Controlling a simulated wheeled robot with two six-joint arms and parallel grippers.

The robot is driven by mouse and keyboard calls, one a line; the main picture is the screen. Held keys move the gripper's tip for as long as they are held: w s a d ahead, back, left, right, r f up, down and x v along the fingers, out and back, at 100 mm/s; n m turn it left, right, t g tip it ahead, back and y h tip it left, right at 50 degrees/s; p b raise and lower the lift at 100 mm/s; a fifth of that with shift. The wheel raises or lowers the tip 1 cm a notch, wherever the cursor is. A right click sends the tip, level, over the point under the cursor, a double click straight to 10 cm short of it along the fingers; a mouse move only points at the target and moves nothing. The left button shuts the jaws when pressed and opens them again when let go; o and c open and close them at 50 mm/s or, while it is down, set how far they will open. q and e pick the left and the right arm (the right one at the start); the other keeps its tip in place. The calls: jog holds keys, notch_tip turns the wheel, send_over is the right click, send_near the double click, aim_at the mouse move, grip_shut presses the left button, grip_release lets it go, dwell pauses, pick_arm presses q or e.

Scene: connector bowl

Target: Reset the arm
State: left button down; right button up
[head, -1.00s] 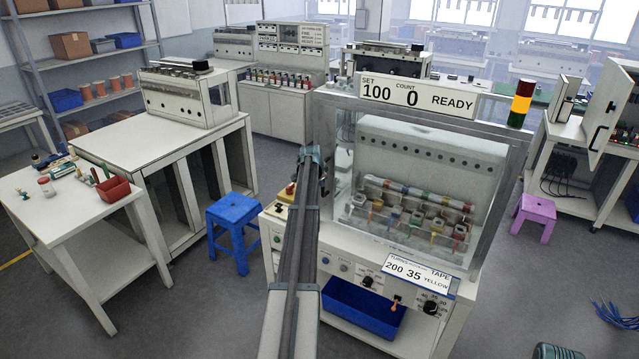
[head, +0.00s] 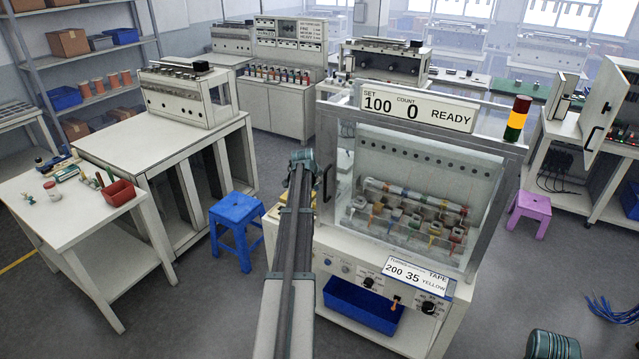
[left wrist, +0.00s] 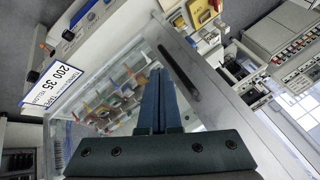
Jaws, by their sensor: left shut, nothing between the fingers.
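My left arm reaches up the middle of the head view, and its gripper (head: 302,157) is at the far end, beside the left front post of the glass-fronted machine (head: 420,140). In the left wrist view the two dark blue fingers (left wrist: 157,85) lie together with nothing between them. The machine's dark door handle (head: 327,183) is just right of the arm in the head view. In the left wrist view the handle (left wrist: 180,72) shows right of the fingers, apart from them in the picture. My right gripper is not in view.
The machine holds several coloured connectors (head: 405,220) behind its glass. A blue bin (head: 363,307) sits under its front panel. A blue stool (head: 235,230) stands left of the arm, and a white table with a red bin (head: 117,192) is further left. Open floor lies between.

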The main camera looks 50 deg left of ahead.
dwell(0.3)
pick_arm(q)
jog(key=d+f+m+g+h+b, duration=0.15)
jog(key=d+f+b, duration=0.3)
jog(key=d, duration=1.65)
jog(key=d+f+n+g+h+b, duration=0.1)
jog(key=d+f+h+b, duration=0.3)
jog(key=d, duration=1.7)
jog(key=s+d+f+g+y+b, duration=0.1)
jog(key=s+d+f, duration=0.3)
jog(key=s+d, duration=0.7)
jog(key=s+d+f+g+y+b, duration=0.2)
jog(key=s+d+f+g+b, duration=0.1)
jog(key=s+d, duration=0.8)
jog(key=d+f+b, duration=0.1)
jog(key=d, duration=0.3)
jog(key=shift+s+d+f+m, duration=0.2)
jog(key=shift+f+m, duration=0.15)
